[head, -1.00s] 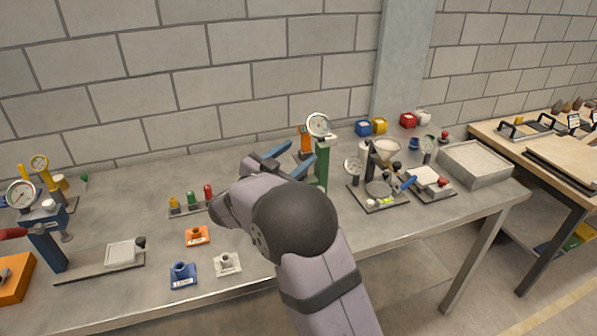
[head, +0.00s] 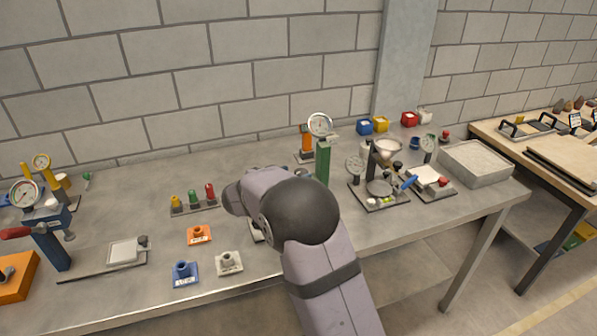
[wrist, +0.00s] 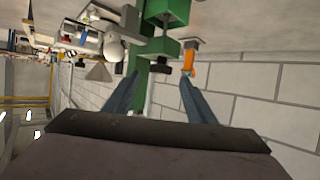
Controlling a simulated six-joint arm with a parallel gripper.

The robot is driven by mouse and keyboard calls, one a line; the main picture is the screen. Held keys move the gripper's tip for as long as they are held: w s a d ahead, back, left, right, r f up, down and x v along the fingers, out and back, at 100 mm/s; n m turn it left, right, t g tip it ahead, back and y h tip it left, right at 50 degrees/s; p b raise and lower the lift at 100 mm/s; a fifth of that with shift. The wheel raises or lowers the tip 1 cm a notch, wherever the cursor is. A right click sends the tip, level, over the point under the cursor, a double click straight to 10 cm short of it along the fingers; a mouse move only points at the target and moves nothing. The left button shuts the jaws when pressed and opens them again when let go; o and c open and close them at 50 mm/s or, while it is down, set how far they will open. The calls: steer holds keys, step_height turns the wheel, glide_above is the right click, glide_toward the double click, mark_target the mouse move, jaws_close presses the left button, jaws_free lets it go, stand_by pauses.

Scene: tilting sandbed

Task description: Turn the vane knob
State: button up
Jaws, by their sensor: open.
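A green stand (head: 322,165) with a round dial gauge (head: 320,124) on top stands behind my arm in the head view. Its green body (wrist: 165,10) shows at the top of the wrist view. A small dark knob-like part (wrist: 160,68) lies in line with the gap between my fingers there; I cannot tell whether it is the vane knob. My gripper (wrist: 158,82) is open, its blue fingers spread with nothing seen held between them. An orange device (wrist: 190,65) shows near the right fingertip. In the head view my arm hides the gripper and the green stand's base.
The orange device (head: 306,142) stands behind the green stand. A rack of coloured knobs (head: 194,200) is to the left. Dial and funnel equipment (head: 381,175) is close on the right, with a grey tray (head: 475,166) beyond. A block wall (head: 180,80) stands behind the bench.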

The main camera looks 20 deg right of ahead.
mark_target(300, 172)
steer(key=shift+p+x, duration=0.35)
steer(key=shift+x, duration=1.5)
steer(key=c, duration=1)
steer(key=shift+c, duration=0.2)
steer(key=shift+a+r+m+g+h+p, duration=0.1)
steer(key=shift+r+m+g+h+p, duration=0.2)
steer(key=shift+p, duration=0.95)
steer(key=shift+m+g+p, duration=0.3)
steer(key=shift+p, duration=0.2)
steer(key=shift+w+a+f+m+g+h+p, duration=0.15)
steer(key=shift+m+g+h+p, duration=0.3)
steer(key=shift+p, duration=0.35)
steer(key=shift+w+f+m+g+h, duration=0.1)
steer(key=shift+m+g+h, duration=0.25)
steer(key=shift+m+g, duration=0.2)
steer(key=shift+w+f+m+g+h, duration=0.1)
steer(key=shift+m+g+h, duration=0.2)
steer(key=shift+m+g, duration=0.2)
steer(key=shift+m+g+b, duration=0.4)
steer(key=shift+m+g, duration=0.4)
steer(key=shift+g, duration=0.1)
